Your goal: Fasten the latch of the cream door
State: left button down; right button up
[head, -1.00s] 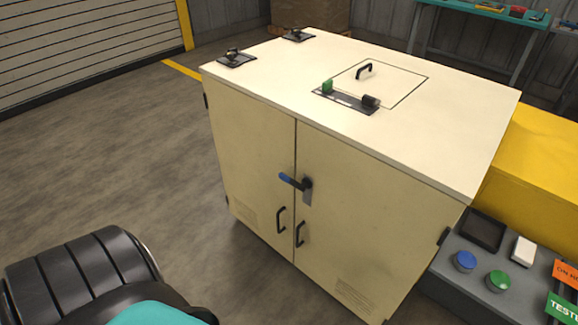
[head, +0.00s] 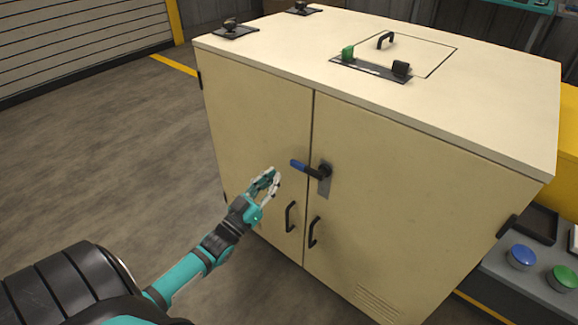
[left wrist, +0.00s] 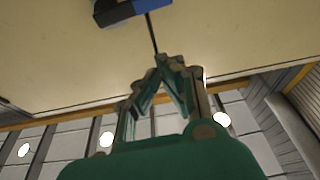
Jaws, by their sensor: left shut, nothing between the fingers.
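The cream door (head: 400,210) is the right one of two doors on a cream cabinet. Its latch is a dark lever (head: 312,169) with a blue grip end, pivoted on a grey plate (head: 325,187). The lever points left, tilted slightly up, and its blue end lies across the seam in front of the left door (head: 255,120). My left gripper (head: 270,177) is shut and empty, left of and a little below the blue end, apart from it. In the left wrist view the shut fingertips (left wrist: 168,62) are below the blue and black lever (left wrist: 120,10). My right gripper is not in view.
Two black pull handles (head: 290,216) (head: 314,232) stick out below the latch. The cabinet top carries a hatch with a black handle (head: 386,40) and a green block (head: 348,52). A button console (head: 520,257) stands at the right. The floor at left is clear.

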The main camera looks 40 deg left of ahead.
pick_arm(q)
jog(key=shift+r, duration=0.15)
jog(key=shift+w, duration=0.1)
notch_tip(320, 180, up, 3)
send_over(296, 163)
jog(key=s, duration=0.2)
jog(key=shift+d+r, duration=0.15)
jog(key=shift+d, duration=0.3)
jog(key=shift+d+f+b, duration=0.2)
jog(key=shift+f+b, duration=0.5)
jog(key=shift+f, duration=1.4)
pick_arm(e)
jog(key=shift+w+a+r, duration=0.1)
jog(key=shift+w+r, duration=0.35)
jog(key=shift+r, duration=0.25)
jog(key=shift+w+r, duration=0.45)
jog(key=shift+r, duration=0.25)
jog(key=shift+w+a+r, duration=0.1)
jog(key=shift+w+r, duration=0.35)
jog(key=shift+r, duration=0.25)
